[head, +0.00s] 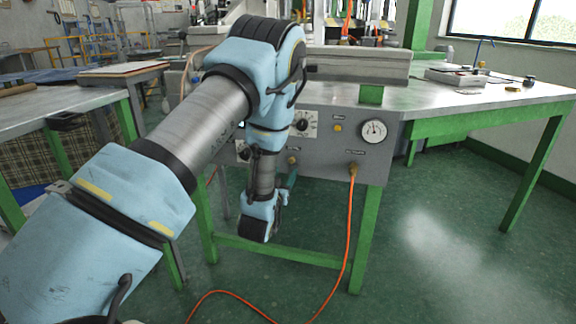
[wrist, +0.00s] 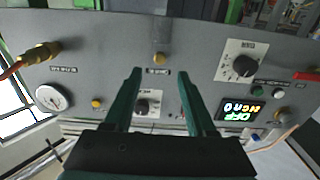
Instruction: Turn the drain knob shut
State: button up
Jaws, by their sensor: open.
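A small brass knob (wrist: 159,58) sits on the grey machine panel (wrist: 200,90), above a small label too blurred to read surely; I take it as the drain knob. It also shows in the head view (head: 293,160), just right of my arm. My gripper (wrist: 159,75) has its two dark green fingers apart, with nothing between them. In the wrist view the knob appears just beyond the fingertips, about midway between them, and I see no contact. In the head view the fingers are mostly hidden behind my wrist. The knob's turned position cannot be told.
The panel also carries a pressure gauge (head: 374,130), a yellow knob (head: 338,127), a white-plated dial (head: 305,123), a second dial (wrist: 240,66) and a lit display (wrist: 238,110). An orange hose (head: 349,220) hangs from the panel's right side. The floor at right is clear.

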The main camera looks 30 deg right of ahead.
aim_at(291, 161)
jog(key=x, duration=0.6)
jog(key=shift+w+d, duration=0.2)
grip_shut()
dwell(0.4)
